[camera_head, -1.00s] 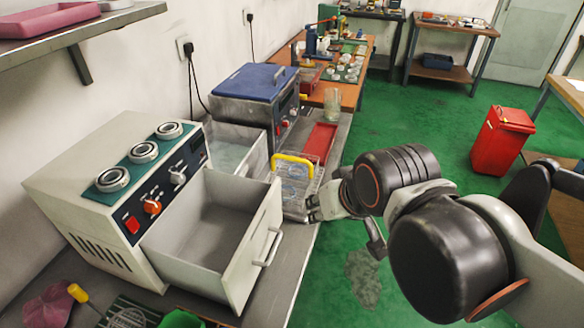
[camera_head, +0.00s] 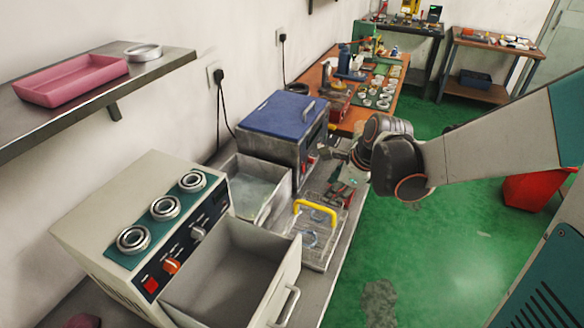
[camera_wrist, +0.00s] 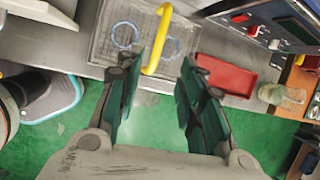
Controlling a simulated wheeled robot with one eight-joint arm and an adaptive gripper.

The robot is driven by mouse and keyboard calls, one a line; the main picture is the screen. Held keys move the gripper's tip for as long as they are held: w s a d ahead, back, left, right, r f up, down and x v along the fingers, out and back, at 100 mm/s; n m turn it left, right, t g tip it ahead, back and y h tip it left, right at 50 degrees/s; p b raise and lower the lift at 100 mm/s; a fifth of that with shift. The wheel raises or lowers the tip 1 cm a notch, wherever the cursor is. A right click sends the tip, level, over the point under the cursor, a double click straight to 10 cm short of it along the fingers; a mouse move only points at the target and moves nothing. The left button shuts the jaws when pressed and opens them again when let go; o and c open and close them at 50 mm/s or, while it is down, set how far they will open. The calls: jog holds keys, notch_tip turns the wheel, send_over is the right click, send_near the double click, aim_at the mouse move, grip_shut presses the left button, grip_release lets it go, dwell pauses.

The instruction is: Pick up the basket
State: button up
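The basket (camera_head: 322,258) is a shallow mesh tray with a yellow arched handle (camera_head: 316,207). It sits on the grey bench, right of the open drawer, with rings in it. In the wrist view the basket (camera_wrist: 112,60) lies at the top, with its handle (camera_wrist: 158,40) upper centre and two bluish rings. My gripper (camera_head: 342,157) is beyond the basket and raised above the bench, near the blue-lidded machine. In the wrist view my gripper (camera_wrist: 160,92) is open and empty, its fingers apart below the handle. Neither finger touches the basket.
A water-filled tub (camera_head: 258,188) stands left of the basket, and the blue-lidded machine (camera_head: 283,125) behind it. A red tray (camera_wrist: 225,75) and a glass jar (camera_wrist: 282,95) are beside the basket. The open drawer (camera_head: 225,275) is in front.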

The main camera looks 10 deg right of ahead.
aim_at(315, 205)
jog(key=shift+m, duration=0.4)
jog(key=b+x, duration=0.2)
jog(key=x, duration=0.6)
jog(key=shift+w+f+b, duration=0.15)
jog(key=shift+f+b, duration=0.05)
jog(key=shift+b, duration=0.15)
jog(key=shift+a+b+x, duration=0.2)
jog(key=shift+b+x, duration=0.45)
jog(key=shift+x, duration=0.8)
jog(key=shift+a+b+x, duration=0.2)
jog(key=shift+b+x, duration=0.4)
jog(key=shift+x, duration=0.9)
jog(key=shift+r, duration=0.25)
grip_shut()
jog(key=shift+w, duration=0.1)
